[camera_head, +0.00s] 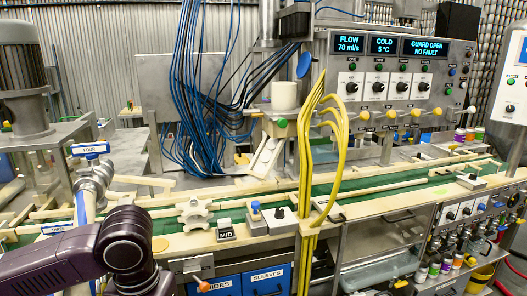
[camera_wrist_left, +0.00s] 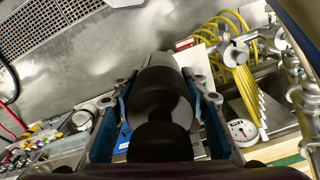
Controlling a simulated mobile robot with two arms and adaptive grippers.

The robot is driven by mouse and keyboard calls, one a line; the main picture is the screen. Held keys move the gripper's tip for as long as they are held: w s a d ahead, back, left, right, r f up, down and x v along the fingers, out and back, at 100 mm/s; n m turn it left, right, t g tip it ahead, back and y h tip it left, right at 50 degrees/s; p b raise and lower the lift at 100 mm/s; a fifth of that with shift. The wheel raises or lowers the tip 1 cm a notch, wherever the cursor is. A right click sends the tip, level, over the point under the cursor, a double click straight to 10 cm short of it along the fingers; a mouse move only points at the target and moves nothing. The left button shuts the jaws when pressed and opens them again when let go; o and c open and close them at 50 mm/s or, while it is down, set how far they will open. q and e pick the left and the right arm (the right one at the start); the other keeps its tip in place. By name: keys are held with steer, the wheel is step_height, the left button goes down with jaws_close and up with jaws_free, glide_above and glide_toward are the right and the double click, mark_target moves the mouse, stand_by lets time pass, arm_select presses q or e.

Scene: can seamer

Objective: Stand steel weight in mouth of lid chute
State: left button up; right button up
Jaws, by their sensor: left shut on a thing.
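In the left wrist view my left gripper (camera_wrist_left: 160,110) has its blue-edged fingers on both sides of a dark, rounded cylinder, which I take to be the steel weight (camera_wrist_left: 160,88). It is shut on it, and the weight's far end looks greyer. In the head view only my dark left arm shows at lower left; the gripper and weight are out of that picture. A pale sloped channel (camera_head: 265,157), which looks like the lid chute, stands behind the green conveyor, below a white cylinder (camera_head: 285,94). Its mouth is hard to make out. My right gripper is not in view.
Yellow hoses (camera_head: 306,150) hang in front of the conveyor (camera_head: 375,187), right of the channel. Blue cables (camera_head: 190,90) hang behind it. A white star-shaped knob (camera_head: 194,212) and a MID block (camera_head: 225,231) sit along the front ledge. A round dial (camera_wrist_left: 243,130) shows in the wrist view.

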arm_select(q)
steer(key=shift+n, duration=0.3)
steer(key=s+f, duration=0.2)
steer(key=s, duration=0.2)
steer(key=shift+s+d+f+b, duration=0.1)
steer(key=shift+s+f+b, duration=0.05)
steer(key=shift+f+b, duration=0.2)
